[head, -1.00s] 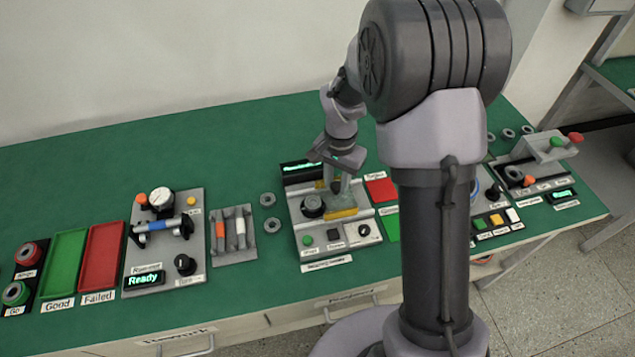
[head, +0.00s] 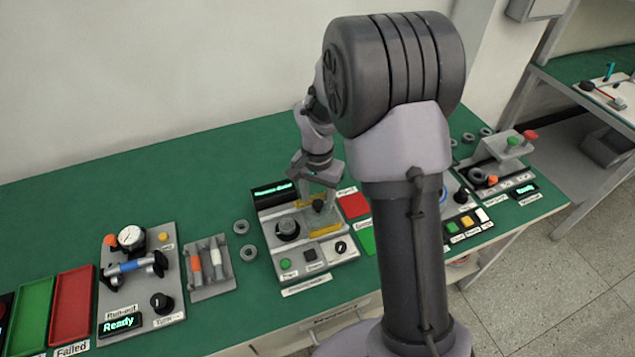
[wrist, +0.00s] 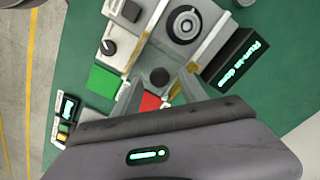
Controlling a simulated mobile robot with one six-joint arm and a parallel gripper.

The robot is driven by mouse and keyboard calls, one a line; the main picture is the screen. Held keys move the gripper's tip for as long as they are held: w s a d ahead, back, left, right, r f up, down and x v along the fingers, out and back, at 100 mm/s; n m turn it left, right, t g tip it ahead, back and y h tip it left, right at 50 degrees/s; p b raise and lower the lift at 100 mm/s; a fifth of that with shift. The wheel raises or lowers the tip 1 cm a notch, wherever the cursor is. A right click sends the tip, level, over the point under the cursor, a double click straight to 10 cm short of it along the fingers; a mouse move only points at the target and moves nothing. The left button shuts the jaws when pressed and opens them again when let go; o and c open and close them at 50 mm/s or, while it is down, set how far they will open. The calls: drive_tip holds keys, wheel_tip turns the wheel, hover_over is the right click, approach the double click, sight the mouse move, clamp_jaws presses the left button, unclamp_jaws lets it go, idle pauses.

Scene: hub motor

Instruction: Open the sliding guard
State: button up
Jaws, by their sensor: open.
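The sliding guard's dark round knob (head: 318,207) stands on the right part of the middle station, between two yellow rails (head: 326,229). The knob also shows in the wrist view (wrist: 160,77), between my fingers as seen from above. The outline of the guard panel itself is hard to make out. My gripper (head: 320,195) is open, with its fingers pointing down over the knob; I see no grip on it. A dark round hub motor (head: 287,228) sits uncovered left of the knob, and also shows in the wrist view (wrist: 184,24).
A lit black display (head: 274,191) stands behind the station, and buttons line its front. A red tray (head: 354,205) and green tray lie to its right. A tool holder (head: 208,267) and two grey rings stand left. Green table behind is clear.

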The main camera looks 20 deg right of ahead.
sight(318, 203)
wheel_tip(318, 203, up, 17)
drive_tip(key=p, duration=0.5)
drive_tip(key=shift+f, duration=0.2)
